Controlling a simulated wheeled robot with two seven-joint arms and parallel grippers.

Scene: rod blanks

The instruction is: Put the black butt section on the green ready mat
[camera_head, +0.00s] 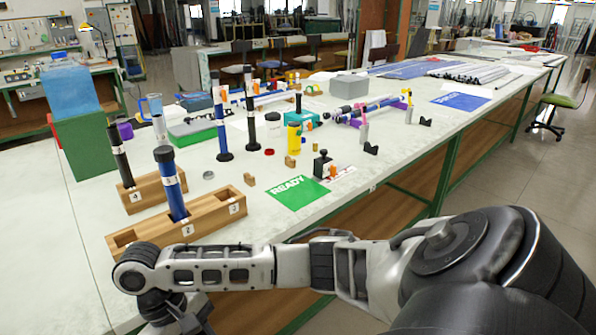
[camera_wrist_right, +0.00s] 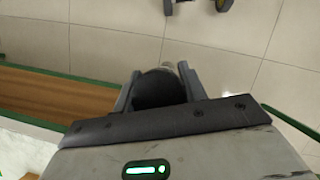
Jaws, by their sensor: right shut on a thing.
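The green READY mat (camera_head: 297,193) lies on the table near its front edge, with nothing on it. My right arm reaches across the front to the lower left. In the wrist view my right gripper (camera_wrist_right: 160,85) is shut on a dark, round-ended black piece (camera_wrist_right: 158,92); the rest of it is mostly hidden, so I cannot tell whether it is the butt section. Floor shows beyond the fingers. A black rod (camera_head: 121,157) stands in the block marked 4, and another black rod (camera_head: 250,115) stands upright farther back. My left gripper is not in view.
A wooden block (camera_head: 208,216) marked 2 and 3 holds a blue rod (camera_head: 171,185). Another blue rod (camera_head: 221,130), a yellow bottle (camera_head: 294,139) and a small black-and-orange device (camera_head: 323,166) stand around the mat. A blue mat (camera_head: 460,101) lies at the far right.

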